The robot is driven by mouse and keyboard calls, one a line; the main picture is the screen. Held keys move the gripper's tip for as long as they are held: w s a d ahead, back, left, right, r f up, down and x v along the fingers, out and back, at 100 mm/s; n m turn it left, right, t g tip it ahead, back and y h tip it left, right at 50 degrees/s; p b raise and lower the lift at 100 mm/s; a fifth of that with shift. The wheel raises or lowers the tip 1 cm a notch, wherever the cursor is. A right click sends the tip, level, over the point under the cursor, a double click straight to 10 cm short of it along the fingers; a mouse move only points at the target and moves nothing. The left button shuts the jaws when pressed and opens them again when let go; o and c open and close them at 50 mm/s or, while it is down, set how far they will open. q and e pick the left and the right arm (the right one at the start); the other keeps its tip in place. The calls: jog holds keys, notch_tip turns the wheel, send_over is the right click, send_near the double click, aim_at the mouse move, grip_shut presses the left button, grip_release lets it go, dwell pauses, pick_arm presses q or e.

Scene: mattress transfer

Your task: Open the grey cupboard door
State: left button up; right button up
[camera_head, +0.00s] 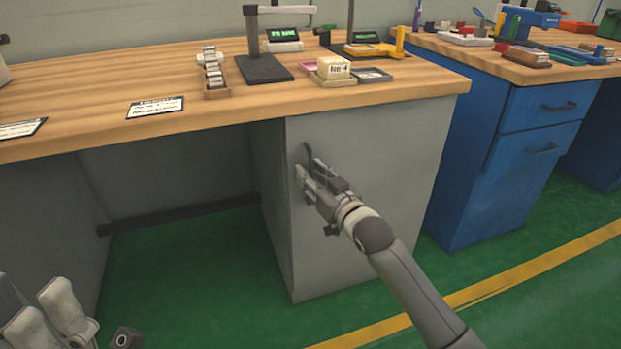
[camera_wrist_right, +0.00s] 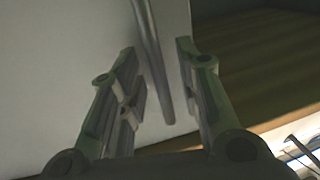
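The grey cupboard door (camera_head: 375,205) is the flat front under the right part of the wooden bench and looks shut. Its dark upright bar handle (camera_head: 307,155) is near the door's upper left edge. My right gripper (camera_head: 308,175) is at this handle, reaching in from the lower right. In the right wrist view the handle bar (camera_wrist_right: 150,60) runs between the two fingers of the gripper (camera_wrist_right: 162,85). The fingers stand apart, with visible gaps to the bar on both sides. My left gripper cannot be made out; only pale parts of my body show at the lower left.
The wooden benchtop (camera_head: 120,85) overhangs the door and carries a stand, a small display, trays and labels. A blue drawer cabinet (camera_head: 480,185) stands close on the right. The green floor (camera_head: 345,310) before the door is clear, apart from a yellow line.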

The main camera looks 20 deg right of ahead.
jog(key=shift+w+a, duration=0.1)
jog(key=shift+w, duration=0.25)
grip_shut()
